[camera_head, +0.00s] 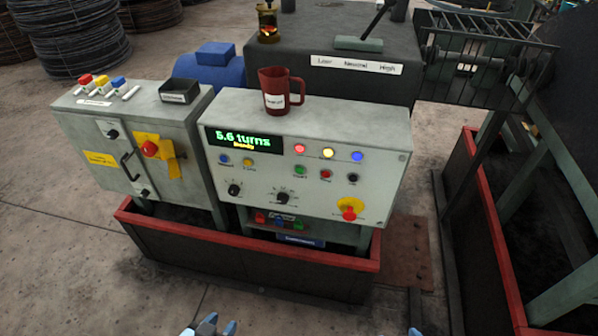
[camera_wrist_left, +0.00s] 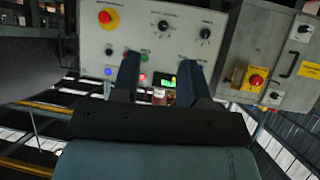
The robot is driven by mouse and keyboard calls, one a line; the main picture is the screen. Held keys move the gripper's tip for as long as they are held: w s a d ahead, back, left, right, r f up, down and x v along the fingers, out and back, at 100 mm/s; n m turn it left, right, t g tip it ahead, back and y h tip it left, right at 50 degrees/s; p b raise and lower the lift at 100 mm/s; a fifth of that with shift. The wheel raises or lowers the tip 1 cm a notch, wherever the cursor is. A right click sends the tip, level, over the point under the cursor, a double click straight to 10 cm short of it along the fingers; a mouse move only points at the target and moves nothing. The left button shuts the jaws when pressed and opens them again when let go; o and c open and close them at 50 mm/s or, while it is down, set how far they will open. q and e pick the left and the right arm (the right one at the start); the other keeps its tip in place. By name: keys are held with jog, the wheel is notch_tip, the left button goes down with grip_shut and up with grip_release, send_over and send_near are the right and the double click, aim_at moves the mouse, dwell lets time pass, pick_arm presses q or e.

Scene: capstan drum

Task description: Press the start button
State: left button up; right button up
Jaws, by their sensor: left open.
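The grey control panel (camera_head: 330,150) stands at the centre of the head view, with a display reading "5.6 turns". A green button (camera_head: 299,170) sits in its button row, left of a red one (camera_head: 325,174) and a black one (camera_head: 353,177); their small labels are hard to read. My left gripper (camera_head: 210,326) is open and empty at the bottom edge, well short of the panel. In the left wrist view, the panel (camera_wrist_left: 190,42) appears upside down beyond the two open fingers (camera_wrist_left: 160,78). Only a small tip of my right gripper (camera_head: 415,331) shows at the bottom; its jaws are hidden.
A red mug (camera_head: 275,90) stands on the panel's top. A yellow-and-red emergency stop (camera_head: 350,210) is at its lower right. A grey cabinet (camera_head: 130,145) with a red knob stands to the left. A red-rimmed tray (camera_head: 250,248) lies below. Floor in front is clear.

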pick_arm(q)
grip_shut()
dwell(1.5)
